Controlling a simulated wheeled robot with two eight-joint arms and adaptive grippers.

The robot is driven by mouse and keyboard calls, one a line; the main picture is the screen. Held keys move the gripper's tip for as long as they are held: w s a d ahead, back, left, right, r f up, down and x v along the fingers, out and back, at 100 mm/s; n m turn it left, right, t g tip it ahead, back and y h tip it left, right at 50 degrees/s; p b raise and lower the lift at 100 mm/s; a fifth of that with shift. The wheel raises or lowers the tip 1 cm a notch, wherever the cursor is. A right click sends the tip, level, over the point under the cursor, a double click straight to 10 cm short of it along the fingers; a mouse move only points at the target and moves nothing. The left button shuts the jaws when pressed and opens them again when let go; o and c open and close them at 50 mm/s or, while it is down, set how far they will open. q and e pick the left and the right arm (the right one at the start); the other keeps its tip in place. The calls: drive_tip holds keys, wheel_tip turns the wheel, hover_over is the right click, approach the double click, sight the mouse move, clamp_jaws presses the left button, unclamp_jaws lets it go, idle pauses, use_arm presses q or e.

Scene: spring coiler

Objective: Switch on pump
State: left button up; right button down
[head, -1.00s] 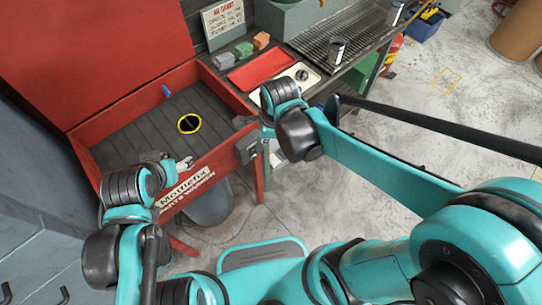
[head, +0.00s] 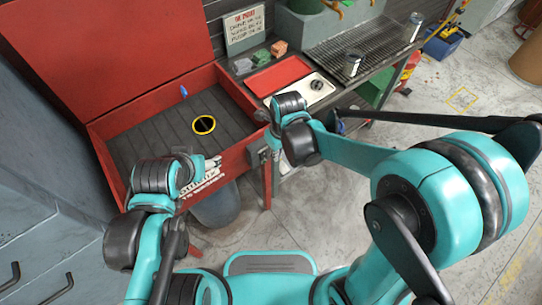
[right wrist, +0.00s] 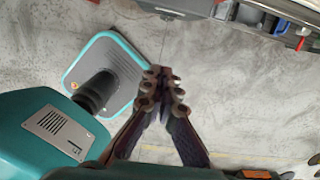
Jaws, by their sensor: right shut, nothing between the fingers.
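The red parts washer (head: 232,163) stands open at the left in the head view, with a blue nozzle (head: 183,90) and a yellow-ringed drain (head: 203,124) in its basin. A small grey box (head: 259,154) is on the washer's front near its right corner; it may carry the pump switch, but no switch detail can be made out. My right gripper (head: 262,116) is by that corner, above the box and apart from it. In the right wrist view its fingers (right wrist: 163,76) are shut and empty over the floor. My left gripper (head: 188,164) is at the washer's front edge, mostly hidden.
A side bench holds a red tray (head: 274,77), a sign (head: 244,26), small coloured blocks (head: 279,48), a metal grate (head: 350,43) and a metal cup (head: 351,66). A grey bucket (head: 216,207) is under the washer. Grey cabinets (head: 40,230) stand at left.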

sight(264, 156)
drive_tip(key=w+a+f+b, duration=0.1)
drive_tip(key=f, duration=0.2)
drive_tip(key=w+a+f+b, duration=0.1)
drive_tip(key=f+b, duration=0.1)
drive_tip(key=f, duration=0.1)
drive_tip(key=w+a+f+b, duration=0.1)
drive_tip(key=w+f+b, duration=0.1)
drive_tip(key=f, duration=0.2)
drive_tip(key=shift+w, duration=0.1)
drive_tip(key=shift+d, duration=0.1)
